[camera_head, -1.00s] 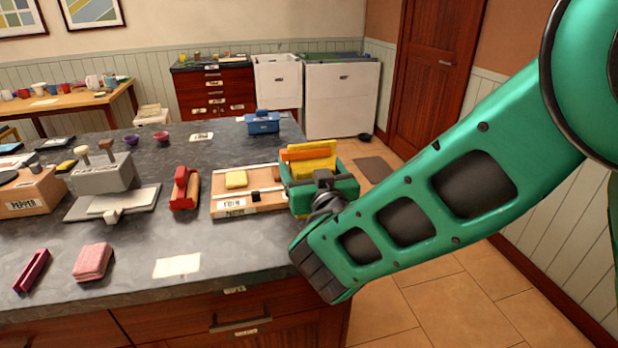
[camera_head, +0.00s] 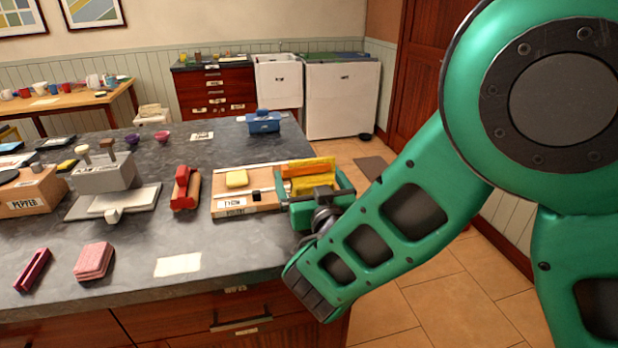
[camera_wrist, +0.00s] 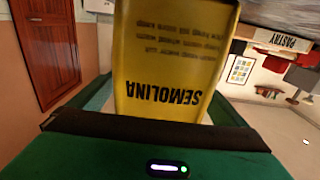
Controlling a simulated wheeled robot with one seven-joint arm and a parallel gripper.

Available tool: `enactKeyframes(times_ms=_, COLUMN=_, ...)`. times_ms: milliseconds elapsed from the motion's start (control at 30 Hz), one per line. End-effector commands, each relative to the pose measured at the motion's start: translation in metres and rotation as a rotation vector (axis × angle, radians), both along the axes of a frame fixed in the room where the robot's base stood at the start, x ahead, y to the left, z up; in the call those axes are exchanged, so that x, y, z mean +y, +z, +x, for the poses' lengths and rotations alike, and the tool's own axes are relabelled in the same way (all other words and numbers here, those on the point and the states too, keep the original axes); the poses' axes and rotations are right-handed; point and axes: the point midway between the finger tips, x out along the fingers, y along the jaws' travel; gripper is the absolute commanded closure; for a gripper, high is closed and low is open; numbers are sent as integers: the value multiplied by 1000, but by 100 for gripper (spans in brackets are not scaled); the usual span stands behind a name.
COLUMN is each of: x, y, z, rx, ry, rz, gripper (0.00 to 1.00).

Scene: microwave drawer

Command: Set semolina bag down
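The semolina bag (camera_wrist: 172,65) is yellow with dark lettering and fills the upper middle of the wrist view, its label upside down there. In the head view the yellow bag (camera_head: 318,176) shows at the right end of the counter, with an orange strip along its upper edge. My gripper (camera_head: 316,203) is around the bag, and the bag sits between its green fingers. The fingertips are partly hidden by the bag and the gripper body. I cannot tell whether the bag's underside touches the board or counter.
A red tool (camera_head: 185,188) and grey press (camera_head: 103,172) stand further left. A blue container (camera_head: 263,123) is behind.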

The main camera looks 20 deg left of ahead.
Motion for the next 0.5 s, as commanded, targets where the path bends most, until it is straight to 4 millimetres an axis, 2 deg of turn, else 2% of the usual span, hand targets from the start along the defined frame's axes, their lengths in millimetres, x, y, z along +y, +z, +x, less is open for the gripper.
enactKeyframes(times_ms=233, x=-1, y=3, z=-1, rx=0, ry=0, rz=0, gripper=3)
enactKeyframes(times_ms=500, x=-22, y=2, z=-38, rx=0, ry=3, rz=-4, gripper=3)
